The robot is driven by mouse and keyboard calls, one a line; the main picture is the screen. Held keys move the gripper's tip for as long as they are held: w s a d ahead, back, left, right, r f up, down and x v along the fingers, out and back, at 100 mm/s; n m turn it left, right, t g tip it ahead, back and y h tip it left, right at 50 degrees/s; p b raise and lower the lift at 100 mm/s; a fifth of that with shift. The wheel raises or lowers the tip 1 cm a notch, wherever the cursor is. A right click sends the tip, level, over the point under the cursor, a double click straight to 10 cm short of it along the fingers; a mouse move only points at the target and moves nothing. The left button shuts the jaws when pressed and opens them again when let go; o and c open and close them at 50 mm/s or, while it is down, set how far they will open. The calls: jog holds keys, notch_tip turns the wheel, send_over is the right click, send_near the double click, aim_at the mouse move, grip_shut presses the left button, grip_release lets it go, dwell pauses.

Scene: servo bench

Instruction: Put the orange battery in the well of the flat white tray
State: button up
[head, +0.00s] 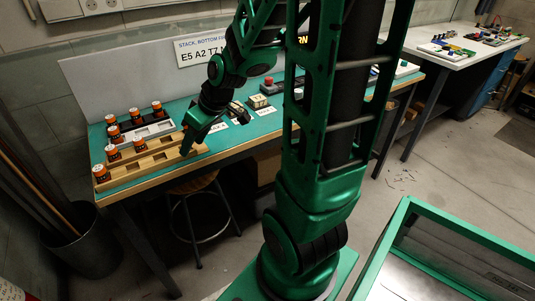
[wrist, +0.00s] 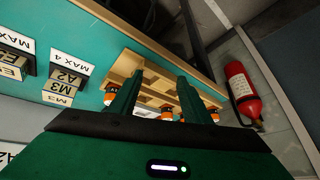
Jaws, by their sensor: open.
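Several orange-and-black batteries with pale tops stand at the left end of the bench, one of them at the front left corner (head: 101,172) and one near the back (head: 157,108); I cannot tell which one is meant. A pale grey-white tray (head: 163,127) with dark recesses lies among them, behind wooden trays (head: 160,158). My gripper (head: 188,150) is low over the right end of the wooden trays. In the wrist view, my gripper (wrist: 160,76) is open, its two green fingers apart with wooden tray between and below them. Orange batteries (wrist: 166,114) show beyond, partly hidden by my gripper body.
Lettered blocks (wrist: 62,85) and white label cards (wrist: 70,47) lie on the teal bench top (head: 230,137) right of the trays. A red button (head: 268,80) stands farther back. A stool (head: 195,185) is under the bench. A fire extinguisher (wrist: 241,88) stands beyond the bench.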

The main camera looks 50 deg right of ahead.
jog(key=s+d+r+m+g, duration=0.1)
jog(key=s+d+m+g, duration=0.1)
jog(key=s, duration=0.5)
jog(key=s+d+r+m+g+h, duration=0.1)
jog(key=s+m, duration=0.3)
jog(key=s, duration=0.4)
jog(key=s+d+r+m+g+h, duration=0.1)
jog(key=s+d+r+m+g, duration=0.1)
jog(key=s, duration=0.6)
jog(key=shift+s+d+m+g, duration=0.3)
jog(key=shift+m+g, duration=0.1)
jog(key=shift+m, duration=0.1)
jog(key=shift+w+r, duration=0.1)
